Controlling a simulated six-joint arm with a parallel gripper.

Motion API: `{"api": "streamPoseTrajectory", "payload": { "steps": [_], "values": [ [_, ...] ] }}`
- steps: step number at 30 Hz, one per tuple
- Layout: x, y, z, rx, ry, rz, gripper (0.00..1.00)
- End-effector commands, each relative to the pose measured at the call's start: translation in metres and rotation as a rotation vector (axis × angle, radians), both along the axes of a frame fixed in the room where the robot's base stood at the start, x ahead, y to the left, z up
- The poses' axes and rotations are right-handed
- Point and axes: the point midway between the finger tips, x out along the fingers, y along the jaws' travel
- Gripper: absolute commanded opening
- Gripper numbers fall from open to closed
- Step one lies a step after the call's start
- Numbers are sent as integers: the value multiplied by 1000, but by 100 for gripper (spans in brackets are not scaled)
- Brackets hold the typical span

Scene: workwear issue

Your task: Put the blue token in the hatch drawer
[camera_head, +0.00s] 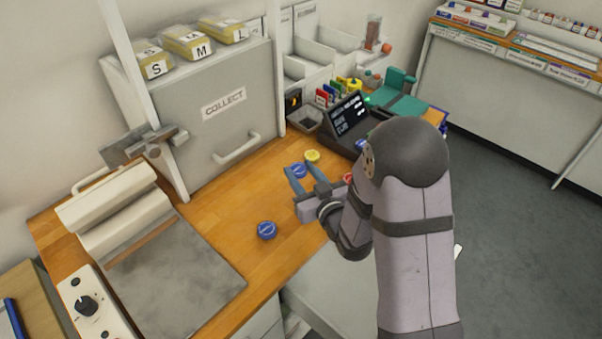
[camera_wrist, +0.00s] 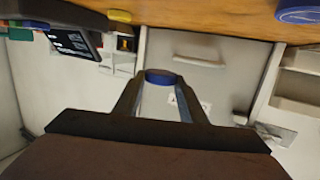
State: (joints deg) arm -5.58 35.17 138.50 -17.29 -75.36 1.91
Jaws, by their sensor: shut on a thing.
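My gripper (camera_head: 299,169) is shut on a blue token (camera_head: 298,172), which sits between its fingertips. The wrist view shows the held blue token (camera_wrist: 161,77) between the fingers of my gripper (camera_wrist: 160,80). Another blue token (camera_head: 266,230) lies on the wooden counter, left of and nearer than my gripper; it also shows in the wrist view (camera_wrist: 298,11). The hatch front (camera_head: 205,122), marked COLLECT, has a pale bar handle (camera_head: 237,150) low on it and looks shut. It stands ahead of the gripper, to the left; the handle also shows in the wrist view (camera_wrist: 198,61).
A yellow token (camera_head: 312,156) lies just beyond my gripper, and a red token (camera_head: 348,178) is partly hidden by my arm. A dark display (camera_head: 348,115) stands behind them. A grey-topped press (camera_head: 175,280) fills the left. The counter (camera_head: 222,212) before the hatch is clear.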

Motion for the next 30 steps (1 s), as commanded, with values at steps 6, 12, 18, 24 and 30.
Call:
{"api": "streamPoseTrajectory", "payload": {
  "steps": [6,12,18,24,30],
  "values": [
    [0,0,2,1,-1,1,16],
    [3,-1,16,0,-3,-8,16],
    [4,-11,36,0,-3,-51,16],
    [-1,-31,49,0,0,-127,16],
    [-14,-63,31,-1,6,-237,16]
  ]
}}
